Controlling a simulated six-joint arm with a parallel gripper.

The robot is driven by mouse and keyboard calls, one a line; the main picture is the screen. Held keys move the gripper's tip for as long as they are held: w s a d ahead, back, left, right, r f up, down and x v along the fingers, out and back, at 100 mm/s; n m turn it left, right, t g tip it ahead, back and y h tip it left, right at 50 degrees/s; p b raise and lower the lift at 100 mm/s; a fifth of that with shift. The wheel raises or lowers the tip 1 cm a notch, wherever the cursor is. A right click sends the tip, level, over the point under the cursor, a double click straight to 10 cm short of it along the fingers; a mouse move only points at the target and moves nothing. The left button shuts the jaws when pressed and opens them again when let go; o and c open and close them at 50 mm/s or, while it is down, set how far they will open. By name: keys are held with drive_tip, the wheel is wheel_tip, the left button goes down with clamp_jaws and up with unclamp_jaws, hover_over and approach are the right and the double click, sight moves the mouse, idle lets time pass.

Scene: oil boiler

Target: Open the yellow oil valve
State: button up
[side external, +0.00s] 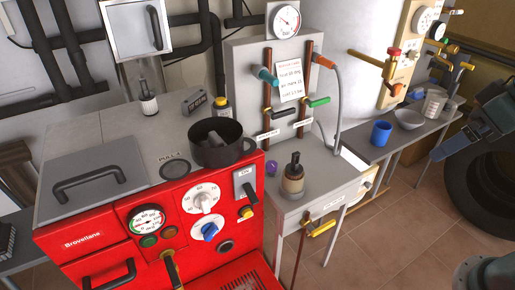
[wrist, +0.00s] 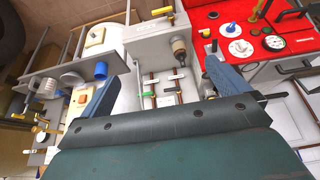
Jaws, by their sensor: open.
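A yellow valve handle (side external: 322,228) sits on a thin pipe below the front edge of the grey bench, under a small label. It also shows at the top of the wrist view (wrist: 162,11), which sees the scene upside down. My gripper (side external: 446,146) is at the right of the side view, well apart from the valve. In the wrist view its two blue fingers (wrist: 160,76) are spread wide with nothing held between them.
The red boiler (side external: 115,262) with a black pot (side external: 218,143) stands left of the valve. A blue cup (side external: 381,133) and a bowl (side external: 409,117) sit on the bench behind.

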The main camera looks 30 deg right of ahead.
drive_tip(key=w+f+g, duration=0.1)
drive_tip(key=w+f, duration=0.3)
drive_tip(key=w, duration=0.5)
drive_tip(key=g, duration=0.4)
hover_over(324, 226)
wheel_tip(324, 226, down, 30)
drive_tip(key=shift+f, duration=0.15)
drive_tip(key=shift+f, duration=6.85)
